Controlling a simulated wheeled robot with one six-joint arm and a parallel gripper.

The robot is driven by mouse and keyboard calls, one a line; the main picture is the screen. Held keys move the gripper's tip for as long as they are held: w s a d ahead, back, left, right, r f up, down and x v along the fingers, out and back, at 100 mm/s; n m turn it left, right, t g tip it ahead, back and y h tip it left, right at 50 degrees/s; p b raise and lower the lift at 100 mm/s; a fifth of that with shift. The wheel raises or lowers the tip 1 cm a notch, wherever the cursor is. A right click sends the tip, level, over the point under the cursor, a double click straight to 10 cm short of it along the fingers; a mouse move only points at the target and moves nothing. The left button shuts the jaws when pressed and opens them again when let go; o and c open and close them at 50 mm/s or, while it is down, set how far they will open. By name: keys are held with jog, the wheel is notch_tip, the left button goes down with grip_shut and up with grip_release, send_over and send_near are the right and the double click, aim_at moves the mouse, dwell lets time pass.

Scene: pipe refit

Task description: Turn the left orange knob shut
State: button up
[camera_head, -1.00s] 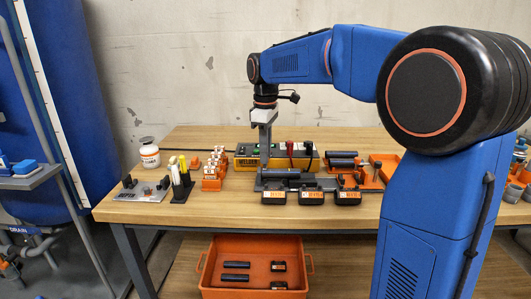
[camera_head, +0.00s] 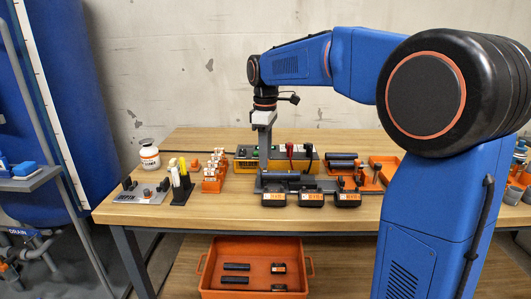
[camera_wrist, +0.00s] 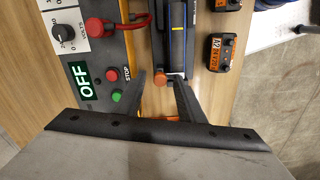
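The left orange knob (camera_wrist: 158,79) shows in the wrist view at the near end of a dark clamping fixture (camera_wrist: 175,40). My gripper (camera_wrist: 160,84) is open, with one finger on each side of the knob and a visible gap to each. I cannot tell how far down the fingertips reach beside it. In the head view my gripper (camera_head: 264,160) points straight down at the left end of the fixture, in front of the welder box (camera_head: 245,162). The knob is too small or hidden to make out there.
Beside the fixture, the welder panel has a green OFF display (camera_wrist: 82,80), a red button (camera_wrist: 112,75) and a red plug (camera_wrist: 95,27). Several black battery packs (camera_head: 310,200) stand along the front. A pen holder (camera_head: 180,187) and a white bottle (camera_head: 149,156) are to the left.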

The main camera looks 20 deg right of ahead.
jog(key=shift+r, duration=0.1)
notch_tip(320, 180, up, 17)
dwell(0.6)
jog(key=shift+r, duration=0.1)
jog(key=s+d+f+m+t, duration=0.2)
jog(key=s+f+m, duration=0.4)
jog(key=s+f, duration=0.9)
jog(key=s+d+f+m+t, duration=0.2)
jog(key=s+d+f+m, duration=0.2)
jog(key=s+f, duration=1)
jog(key=s+m, duration=0.2)
jog(key=s, duration=0.2)
jog(key=shift+s+d+f+t, duration=0.3)
jog(key=shift+d+f+t, duration=0.05)
jog(key=shift+d+t, duration=0.05)
